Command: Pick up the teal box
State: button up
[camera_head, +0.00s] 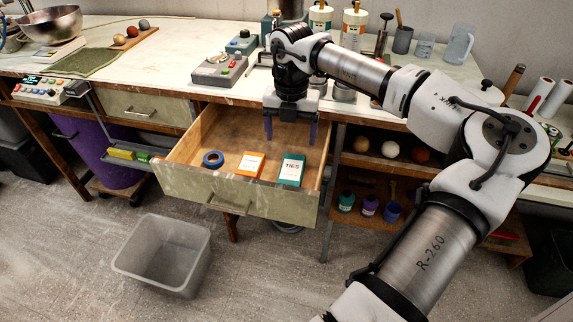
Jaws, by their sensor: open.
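The teal box (291,170) has a white label reading "TIES". It stands in the open wooden drawer (240,206), toward the right side near the front panel. My gripper (290,134) points down over the back right part of the drawer, above and behind the teal box in the picture. Its two purple fingers are apart with nothing between them. The gripper does not touch the box. The teal box's top and front show clearly.
An orange box (251,165) stands close left of the teal box, and a blue tape roll (213,159) lies further left in the drawer. A grey bin (163,255) is on the floor below. The workbench (170,62) above holds a control box (219,70) and several bottles.

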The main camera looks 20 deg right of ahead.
jog(key=p, duration=0.1)
send_over(291, 171)
jog(key=f, duration=0.8)
jog(key=shift+s+a, duration=0.15)
jog(key=shift+s, duration=0.05)
jog(key=shift+w+f+p, duration=0.15)
jog(key=shift+f+p, duration=0.8)
jog(key=shift+f, duration=1.7)
jog(key=shift+c, duration=0.4)
jog(key=c, duration=1)
jog(key=shift+c, duration=0.2)
jog(key=shift+r, duration=0.15)
